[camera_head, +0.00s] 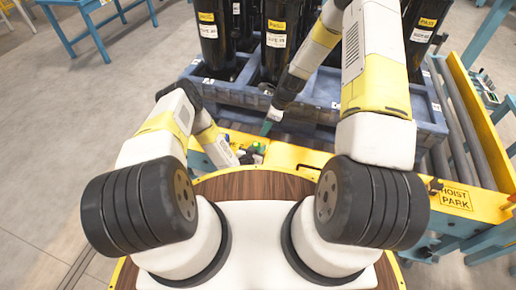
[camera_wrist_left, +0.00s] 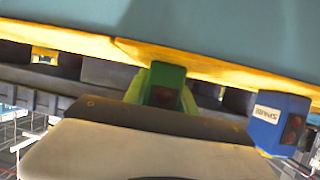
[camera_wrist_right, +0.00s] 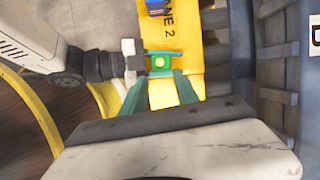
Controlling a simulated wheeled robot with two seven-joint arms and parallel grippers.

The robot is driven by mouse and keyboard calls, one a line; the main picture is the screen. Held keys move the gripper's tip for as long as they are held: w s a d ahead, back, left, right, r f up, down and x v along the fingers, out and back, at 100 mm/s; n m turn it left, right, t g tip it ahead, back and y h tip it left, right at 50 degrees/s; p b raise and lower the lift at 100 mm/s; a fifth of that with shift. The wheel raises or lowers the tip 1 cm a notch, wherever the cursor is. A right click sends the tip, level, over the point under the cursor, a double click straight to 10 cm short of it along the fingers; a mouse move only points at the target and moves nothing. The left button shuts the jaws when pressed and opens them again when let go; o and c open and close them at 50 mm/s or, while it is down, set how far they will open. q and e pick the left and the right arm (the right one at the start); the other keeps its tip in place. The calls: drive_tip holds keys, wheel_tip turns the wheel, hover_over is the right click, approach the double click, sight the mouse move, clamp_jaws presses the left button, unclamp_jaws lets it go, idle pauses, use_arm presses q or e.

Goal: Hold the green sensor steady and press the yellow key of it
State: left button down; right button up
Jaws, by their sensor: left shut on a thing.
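The green sensor (camera_wrist_right: 162,64) sits over the yellow beam in the right wrist view, with its yellow key (camera_wrist_right: 160,62) facing that camera. It also shows in the left wrist view (camera_wrist_left: 166,84) and small in the head view (camera_head: 259,147). My left gripper (camera_wrist_left: 163,98) is shut on the sensor, one light green finger on each side. My right gripper (camera_wrist_right: 158,80) has its teal fingers spread, with a gap between them; the sensor and key show just past their tips. In the head view my right gripper (camera_head: 266,128) is above the sensor. I cannot tell whether it touches the sensor.
A blue block (camera_wrist_left: 278,122) with a white label is near the sensor; its top edge shows in the right wrist view (camera_wrist_right: 155,8). The yellow beam (camera_wrist_right: 216,50) carries "LANE 2" lettering. A blue pallet (camera_head: 228,93) with black compressors (camera_head: 275,40) stands behind it.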

clamp_jaws()
idle(1.5)
